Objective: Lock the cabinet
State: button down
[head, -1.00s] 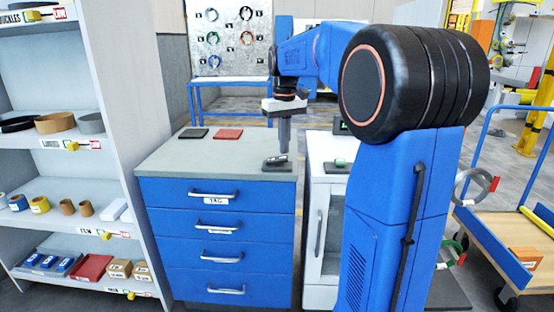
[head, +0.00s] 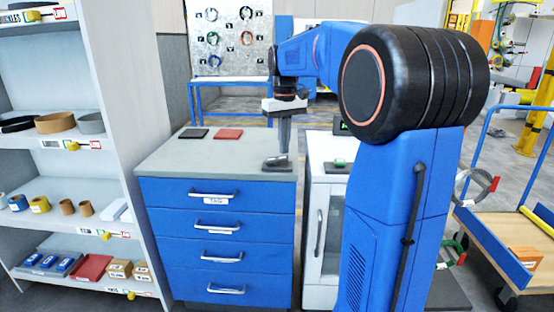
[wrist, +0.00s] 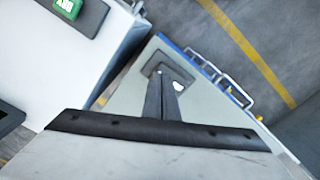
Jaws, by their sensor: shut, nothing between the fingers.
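The blue drawer cabinet (head: 217,225) with a grey top stands in the middle of the head view. Its drawers look shut. A small dark fitting (head: 277,163) sits on the top's front right corner; it shows as a dark plate in the wrist view (wrist: 182,71). My gripper (head: 285,151) points straight down, its fingers shut and empty, with the tips at this fitting. In the wrist view my gripper (wrist: 163,88) overlaps the plate and hides part of it. I cannot tell whether the tips touch it, or how the lock is set.
A dark pad (head: 193,133) and a red pad (head: 229,134) lie at the back of the cabinet top. A white cabinet (head: 322,180) stands close on the right. A shelf unit (head: 130,120) stands left, and a trolley (head: 500,245) right.

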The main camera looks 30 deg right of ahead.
aim_at(284, 157)
jog(key=shift+f, duration=0.95)
dwell(0.7)
jog(key=shift+r, duration=3.5)
jog(key=s+a+f+t, duration=0.1)
jog(key=s+a+f, duration=0.4)
jog(key=s, duration=0.5)
jog(key=s+a+f+t, duration=0.2)
jog(key=s+a+f, duration=0.3)
jog(key=s+f, duration=0.3)
jog(key=s+a+f+t, duration=0.1)
jog(key=s+a+f, duration=0.4)
jog(key=s, duration=0.7)
jog(key=shift+a+f+n+t, duration=0.4)
jog(key=shift+f, duration=0.45)
jog(key=shift+s, duration=0.1)
